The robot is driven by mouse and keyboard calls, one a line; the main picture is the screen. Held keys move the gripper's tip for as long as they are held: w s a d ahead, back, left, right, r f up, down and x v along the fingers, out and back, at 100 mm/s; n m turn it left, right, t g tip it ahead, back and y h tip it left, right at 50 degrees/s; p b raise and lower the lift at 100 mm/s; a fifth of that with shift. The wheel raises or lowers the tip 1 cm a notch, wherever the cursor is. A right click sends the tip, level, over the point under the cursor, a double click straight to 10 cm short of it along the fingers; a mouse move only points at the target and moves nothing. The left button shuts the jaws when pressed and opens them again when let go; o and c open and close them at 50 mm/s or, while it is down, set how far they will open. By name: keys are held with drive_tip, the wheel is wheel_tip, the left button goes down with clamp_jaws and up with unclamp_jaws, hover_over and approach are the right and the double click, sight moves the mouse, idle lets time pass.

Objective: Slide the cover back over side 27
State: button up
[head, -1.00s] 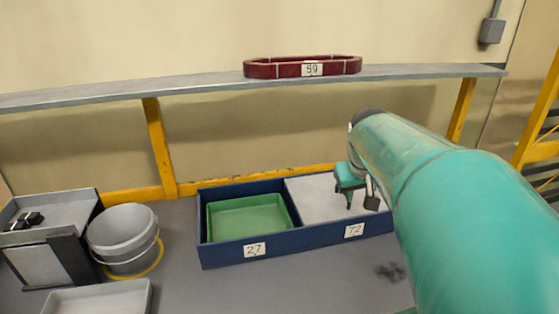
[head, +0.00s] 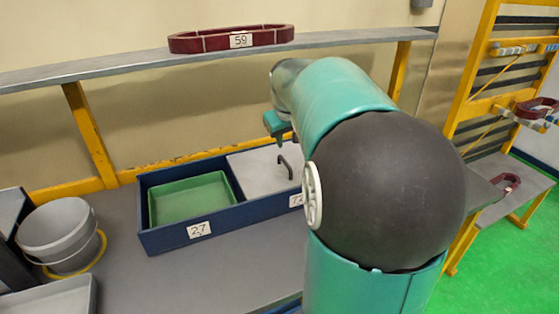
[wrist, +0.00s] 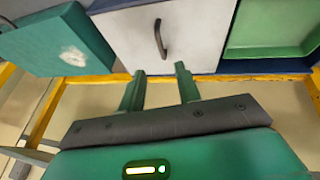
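A long blue box (head: 152,240) with two sides stands on the bench. Side 27, on the left, is uncovered and holds a green tray (head: 190,198); the tray also shows at the right of the wrist view (wrist: 268,36). The pale grey cover (head: 258,172) lies over side 72. Its dark handle (head: 286,166) stands up from it. In the wrist view the cover (wrist: 205,30) and handle (wrist: 160,38) are just beyond my fingers. My gripper (wrist: 160,72) is open and empty, apart from the handle. In the head view my arm hides part of the gripper and side 72.
A grey bucket (head: 58,230) with a yellow rim at its base stands left of the box. A grey shelf (head: 130,61) above carries a dark red part labelled 59 (head: 205,42). A yellow rack (head: 472,105) stands at the right. Bare bench lies in front of the box.

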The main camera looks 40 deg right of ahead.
sight(288, 165)
drive_tip(key=x, duration=1.4)
drive_tip(key=shift+s+d, duration=0.1)
drive_tip(key=shift+d, duration=0.1)
clamp_jaws()
